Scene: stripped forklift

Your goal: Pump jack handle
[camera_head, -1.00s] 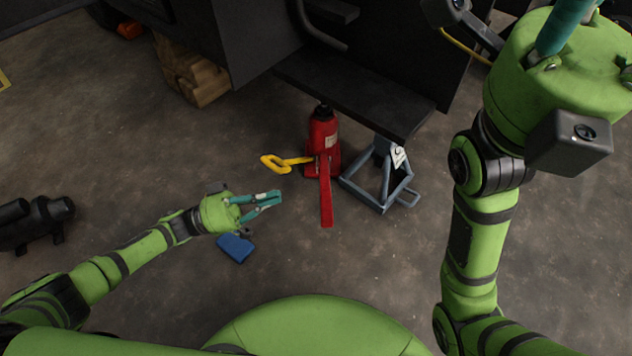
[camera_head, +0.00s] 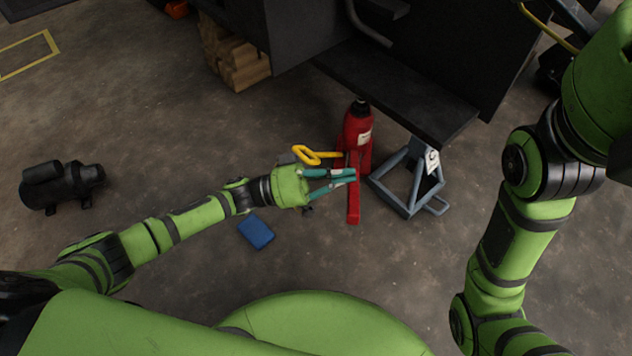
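The red jack (camera_head: 358,132) stands upright on the floor near the centre, at the edge of a dark step plate. Its red handle bar (camera_head: 353,208) points down the picture, toward me. My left gripper (camera_head: 349,177) reaches in from the left with two teal fingers. A narrow gap shows between them, and their tips are at the left side of the handle bar. Contact with the bar cannot be made out, and the fingers hide part of it. My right arm shows at the right, but its gripper is outside the picture.
A yellow looped piece (camera_head: 315,156) sticks out left of the jack, just above my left fingers. A grey-blue stand (camera_head: 408,192) is right of the handle. The dark step plate (camera_head: 395,92) overhangs behind. A blue block (camera_head: 256,231) lies below my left wrist.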

